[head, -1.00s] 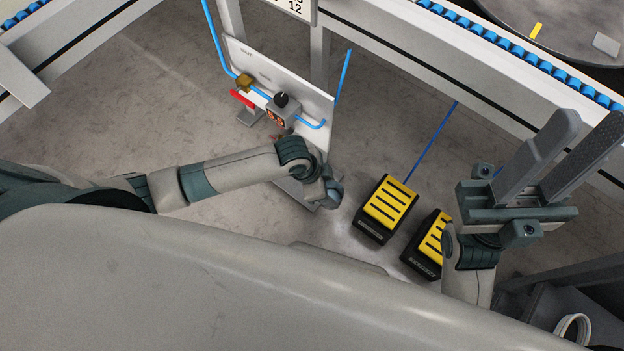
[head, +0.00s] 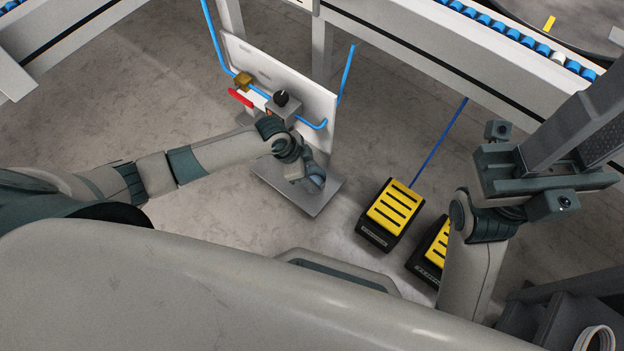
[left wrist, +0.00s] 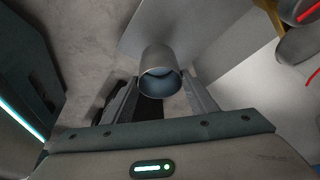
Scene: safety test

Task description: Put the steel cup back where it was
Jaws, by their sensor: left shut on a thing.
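The steel cup (left wrist: 160,72) is a grey metal cylinder with its open mouth toward the left wrist camera. My left gripper (left wrist: 162,92) is shut on it, with one finger on each side. In the head view my left gripper (head: 312,182) points down over a grey metal plate (head: 318,204) at the foot of a white panel. The wrist hides most of the cup there, and I cannot tell whether it touches the plate. My right gripper (head: 592,120) is raised at the right, its fingers apart and empty, with the tips out of frame.
The white panel (head: 318,103) carries a blue pipe, a red lever (head: 240,97) and a box with a black knob (head: 281,98), close to my left wrist. Two yellow-topped black pedals (head: 393,208) (head: 434,250) stand on the floor to the right. Conveyor rails run behind.

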